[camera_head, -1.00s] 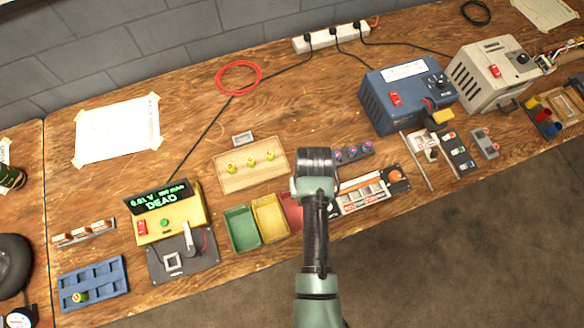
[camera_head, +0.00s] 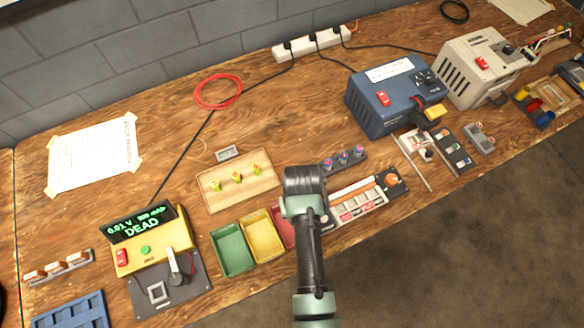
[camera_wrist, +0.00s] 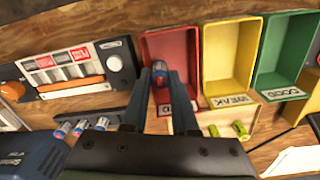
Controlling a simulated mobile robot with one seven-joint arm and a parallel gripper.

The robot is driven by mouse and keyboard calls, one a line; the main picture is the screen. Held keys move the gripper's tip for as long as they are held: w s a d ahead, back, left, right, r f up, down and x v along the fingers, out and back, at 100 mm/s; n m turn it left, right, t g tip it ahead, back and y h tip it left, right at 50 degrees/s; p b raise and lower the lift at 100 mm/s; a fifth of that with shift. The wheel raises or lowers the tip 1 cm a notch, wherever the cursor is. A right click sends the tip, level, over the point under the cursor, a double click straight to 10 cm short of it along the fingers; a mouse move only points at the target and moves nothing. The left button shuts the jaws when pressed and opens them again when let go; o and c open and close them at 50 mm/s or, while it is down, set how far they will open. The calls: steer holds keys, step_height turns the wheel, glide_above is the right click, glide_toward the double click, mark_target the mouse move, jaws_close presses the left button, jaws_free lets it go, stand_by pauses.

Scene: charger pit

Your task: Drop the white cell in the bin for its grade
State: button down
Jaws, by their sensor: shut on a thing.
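My gripper (camera_wrist: 161,90) is shut on a small cell (camera_wrist: 160,72) in the wrist view. The cell's visible end looks bluish with some red; little of its white shows. It is held over the red bin (camera_wrist: 188,50), whose label is mostly hidden by the fingers. Beside it are the yellow bin (camera_wrist: 232,88), labelled WEAK, and the green bin (camera_wrist: 279,78), labelled GOOD. In the head view my arm hides the gripper and part of the red bin (camera_head: 279,222). The yellow tester (camera_head: 182,238) reads 0.01 V and DEAD on its display (camera_head: 142,222).
A wooden tray (camera_head: 215,198) with several yellow-green cells stands behind the bins. The blue charger (camera_head: 375,110) stands farther right. The red bin's inside looks empty.

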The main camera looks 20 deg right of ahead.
steer(key=c, duration=0.6)
jaws_free()
step_height(320, 180, up, 13)
stand_by(0.3)
